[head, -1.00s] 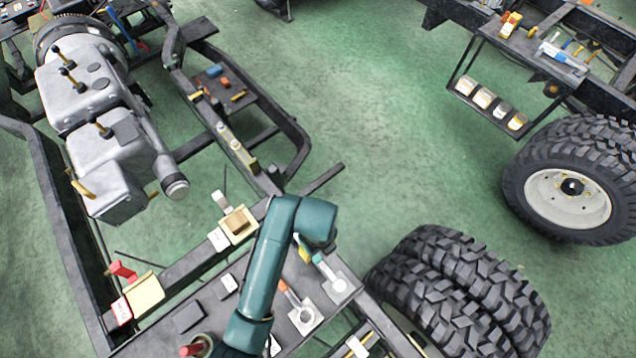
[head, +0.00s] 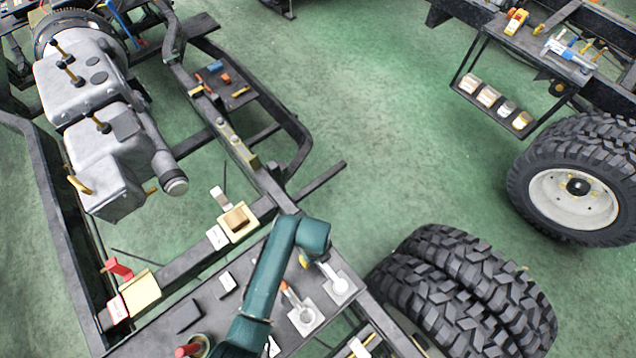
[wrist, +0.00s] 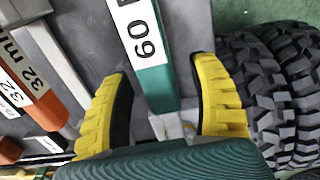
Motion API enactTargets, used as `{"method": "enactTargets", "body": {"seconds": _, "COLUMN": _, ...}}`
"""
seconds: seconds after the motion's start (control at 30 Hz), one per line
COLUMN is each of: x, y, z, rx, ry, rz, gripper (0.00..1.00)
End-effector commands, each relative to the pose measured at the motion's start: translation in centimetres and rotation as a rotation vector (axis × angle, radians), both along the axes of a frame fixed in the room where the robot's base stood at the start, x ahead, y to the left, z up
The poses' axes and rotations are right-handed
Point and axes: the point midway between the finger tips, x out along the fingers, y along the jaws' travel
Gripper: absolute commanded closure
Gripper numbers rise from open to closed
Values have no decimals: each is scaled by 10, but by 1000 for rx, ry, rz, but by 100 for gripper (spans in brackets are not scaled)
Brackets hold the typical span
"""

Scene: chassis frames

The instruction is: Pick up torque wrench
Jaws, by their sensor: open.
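In the wrist view, a tool with a teal handle (wrist: 156,88) and a white label reading "60" lies between the two yellow fingers of my gripper (wrist: 162,70). I cannot read the rest of its label or confirm that it is the torque wrench. The fingers are open, one on each side of the handle, with gaps visible. In the head view, the pale end of a tool (head: 332,274) shows beside my arm's end, on a white pad; my gripper is mostly hidden there, with only a bit of yellow showing.
An orange-handled tool (wrist: 38,85) labelled "32 mm" lies to the left in the wrist view. Dark tyres (head: 470,295) stand close to the right of the grey bench plate (head: 200,301). A yellow tray (head: 238,221) sits beyond it. The green floor is open in the middle.

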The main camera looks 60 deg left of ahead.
Motion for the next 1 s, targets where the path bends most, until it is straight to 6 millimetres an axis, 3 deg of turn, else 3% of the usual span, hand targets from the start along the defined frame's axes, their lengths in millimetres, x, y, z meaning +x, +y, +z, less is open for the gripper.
{"method": "enactTargets", "body": {"seconds": 0.03, "x": 0, "y": 0, "z": 0, "rx": 0, "ry": 0, "rz": 0, "gripper": 40}}
{"method": "enactTargets", "body": {"seconds": 0.3, "x": 0, "y": 0, "z": 0, "rx": 0, "ry": 1, "rz": 0, "gripper": 92}}
{"method": "enactTargets", "body": {"seconds": 0.37, "x": 0, "y": 0, "z": 0, "rx": 0, "ry": 1, "rz": 0, "gripper": 100}}
{"method": "enactTargets", "body": {"seconds": 0.8, "x": 0, "y": 0, "z": 2, "rx": 1, "ry": -1, "rz": 0, "gripper": 100}}
{"method": "enactTargets", "body": {"seconds": 1.0, "x": 1, "y": 1, "z": 36, "rx": 2, "ry": -4, "rz": 0, "gripper": 100}}
